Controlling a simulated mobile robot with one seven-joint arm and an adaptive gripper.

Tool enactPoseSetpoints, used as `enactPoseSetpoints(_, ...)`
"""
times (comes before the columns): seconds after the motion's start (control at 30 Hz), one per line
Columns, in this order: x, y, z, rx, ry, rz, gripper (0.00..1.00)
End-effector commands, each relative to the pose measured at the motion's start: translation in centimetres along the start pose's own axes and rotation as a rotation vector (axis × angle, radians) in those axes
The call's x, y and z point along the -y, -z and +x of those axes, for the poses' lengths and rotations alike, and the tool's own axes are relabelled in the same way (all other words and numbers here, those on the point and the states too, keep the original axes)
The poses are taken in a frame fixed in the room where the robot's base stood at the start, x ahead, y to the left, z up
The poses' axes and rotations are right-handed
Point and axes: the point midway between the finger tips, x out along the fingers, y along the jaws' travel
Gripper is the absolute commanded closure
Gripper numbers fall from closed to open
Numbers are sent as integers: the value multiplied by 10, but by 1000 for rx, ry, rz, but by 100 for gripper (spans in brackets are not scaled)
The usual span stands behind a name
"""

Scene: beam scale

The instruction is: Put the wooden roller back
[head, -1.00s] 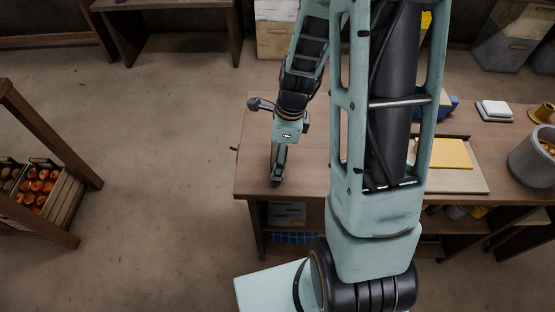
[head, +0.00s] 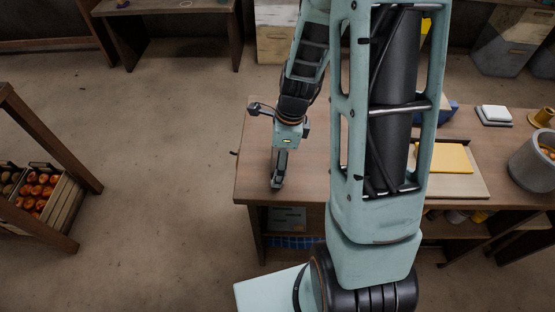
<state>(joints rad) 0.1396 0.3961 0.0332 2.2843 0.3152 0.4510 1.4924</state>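My gripper (head: 277,184) points down at the left end of the wooden table (head: 254,178), at or just above its top. It shows nearly edge-on, so I cannot tell whether its fingers are open or shut, or whether anything is between them. I cannot make out a wooden roller; my arm hides much of the middle of the table.
A yellow block (head: 450,158) lies on a pale board (head: 463,186) right of my arm. A grey pot (head: 532,166) stands at the right, near a white stack (head: 495,113). A crate of red fruit (head: 60,205) sits far left. The table's left end looks mostly clear.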

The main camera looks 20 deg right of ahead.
Motion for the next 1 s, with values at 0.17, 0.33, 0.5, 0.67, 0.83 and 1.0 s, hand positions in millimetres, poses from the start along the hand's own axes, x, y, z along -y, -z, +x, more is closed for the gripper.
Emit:
enactPoseSetpoints(0.17,2,-1,-29,1,7,0,5)
enactPoseSetpoints(0.33,2,-1,-65,1,8,-1,5)
enactPoseSetpoints(0.5,1,0,-95,1,6,0,5)
enactPoseSetpoints(0.67,1,0,-113,1,4,0,5)
enactPoseSetpoints(0.83,0,0,-119,1,1,0,5)
enactPoseSetpoints(1.0,0,0,-119,0,1,0,5)
